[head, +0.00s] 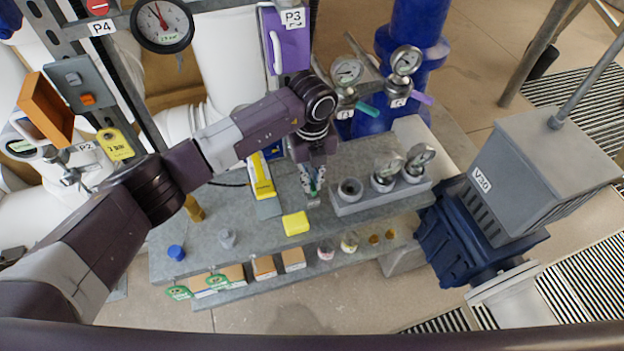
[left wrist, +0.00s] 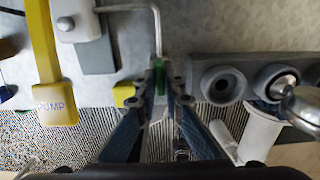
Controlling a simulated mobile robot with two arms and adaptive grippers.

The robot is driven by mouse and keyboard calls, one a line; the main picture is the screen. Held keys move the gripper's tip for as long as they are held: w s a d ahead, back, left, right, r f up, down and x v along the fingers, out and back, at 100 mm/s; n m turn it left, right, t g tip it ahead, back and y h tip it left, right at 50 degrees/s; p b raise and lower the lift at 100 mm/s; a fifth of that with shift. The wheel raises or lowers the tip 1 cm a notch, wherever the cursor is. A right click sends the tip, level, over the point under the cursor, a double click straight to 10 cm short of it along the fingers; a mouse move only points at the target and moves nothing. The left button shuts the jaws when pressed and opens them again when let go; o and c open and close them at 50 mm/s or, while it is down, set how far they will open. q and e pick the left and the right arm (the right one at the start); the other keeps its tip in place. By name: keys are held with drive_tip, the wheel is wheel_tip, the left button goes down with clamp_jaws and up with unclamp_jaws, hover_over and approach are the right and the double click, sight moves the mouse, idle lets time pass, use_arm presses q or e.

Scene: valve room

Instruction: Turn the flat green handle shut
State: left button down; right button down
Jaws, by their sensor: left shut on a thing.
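My left gripper (head: 312,190) reaches down over the grey bench beside the block of sockets. In the left wrist view its two fingers (left wrist: 160,92) are closed on a flat green handle (left wrist: 160,76), which sits between the tips. A bent metal rod (left wrist: 157,30) runs up from the green piece and turns left. In the head view the fingers mostly hide this handle. Another green handle (head: 367,110) sits on a gauge fitting at the blue pipe, apart from the gripper. My right gripper is not in view.
The grey bench (head: 225,205) holds a yellow block (head: 295,223), a yellow PUMP-labelled piece (left wrist: 57,104), and a grey socket block (head: 348,207) with gauges close on the right.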

sight(312, 184)
use_arm(q)
drive_tip(key=shift+f+m+b, duration=0.15)
drive_tip(key=shift+m+b, duration=0.35)
drive_tip(key=shift+b, duration=0.25)
drive_tip(key=m+b, duration=1.2)
drive_tip(key=b, duration=0.3)
drive_tip(key=m+b, duration=0.2)
drive_tip(key=m, duration=0.1)
drive_tip(key=shift+m+b, duration=0.6)
drive_tip(key=shift+m, duration=0.3)
drive_tip(key=shift+r, duration=0.25)
drive_tip(key=c, duration=2)
unclamp_jaws()
drive_tip(key=shift+c, duration=0.2)
wheel_tip(312, 184, up, 12)
